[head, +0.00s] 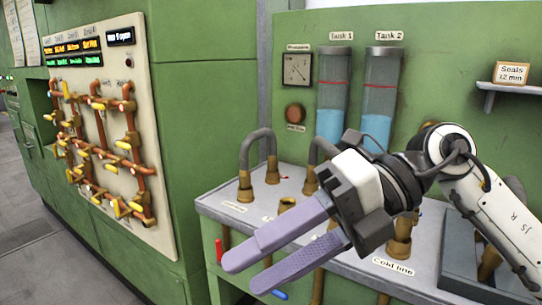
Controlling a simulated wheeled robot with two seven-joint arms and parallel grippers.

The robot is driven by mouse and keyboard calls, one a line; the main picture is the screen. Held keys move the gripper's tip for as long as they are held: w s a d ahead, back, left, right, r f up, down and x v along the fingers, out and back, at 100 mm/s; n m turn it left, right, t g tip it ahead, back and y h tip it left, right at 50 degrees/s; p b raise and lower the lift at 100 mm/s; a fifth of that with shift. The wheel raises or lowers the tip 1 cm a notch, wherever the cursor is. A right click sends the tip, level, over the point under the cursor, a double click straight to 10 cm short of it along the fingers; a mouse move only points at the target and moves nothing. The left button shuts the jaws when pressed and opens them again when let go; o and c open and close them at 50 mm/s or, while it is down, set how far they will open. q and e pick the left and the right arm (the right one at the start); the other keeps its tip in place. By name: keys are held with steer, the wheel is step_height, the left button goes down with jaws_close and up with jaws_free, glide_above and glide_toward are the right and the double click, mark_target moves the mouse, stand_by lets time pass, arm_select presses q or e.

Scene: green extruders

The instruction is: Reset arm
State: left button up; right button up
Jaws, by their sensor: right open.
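My right gripper (290,250) comes in from the right in the head view. Its two long lavender fingers point down and left, apart from each other, with nothing between them. It hovers in front of the grey workbench (341,262) and hides part of the bench top and its fittings. My left gripper is not in view.
The bench carries brass fittings and bent grey hoses (256,146). Two tanks (333,95) with blue liquid, a gauge (297,69) and a small shelf (509,88) with a Seals box (511,74) are on the green wall behind. A valve panel (117,83) with orange pipes is at left. Grey floor (40,230) shows at lower left.

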steer(key=a+r+m+y, duration=0.2)
steer(key=a+m+y, duration=0.15)
steer(key=y, duration=0.55)
steer(key=w+d+f+m+t, duration=0.3)
steer(key=w+m+t, duration=0.1)
steer(key=m+t, duration=0.4)
steer(key=w+d+f+m+t, duration=0.3)
steer(key=w+m+t, duration=0.2)
steer(key=m+t, duration=0.35)
steer(key=w+d+f+m+t+h, duration=0.15)
steer(key=d+f+m+h, duration=0.25)
steer(key=f+m+h, duration=0.4)
steer(key=w+d+f+m+t+h, duration=0.1)
steer(key=d+f+m+t+h, duration=0.3)
steer(key=f, duration=0.5)
steer(key=s+d+f+m+g+h, duration=0.2)
steer(key=s+f+g, duration=0.3)
steer(key=s+f, duration=0.5)
steer(key=s+d+f+m+g+h, duration=0.3)
steer(key=s+f, duration=0.7)
steer(key=f, duration=0.8)
steer(key=shift+s+d+f+m+g+h, duration=0.25)
steer(key=shift+s+d+m+g+h, duration=0.15)
steer(key=shift+m+g+h, duration=0.5)
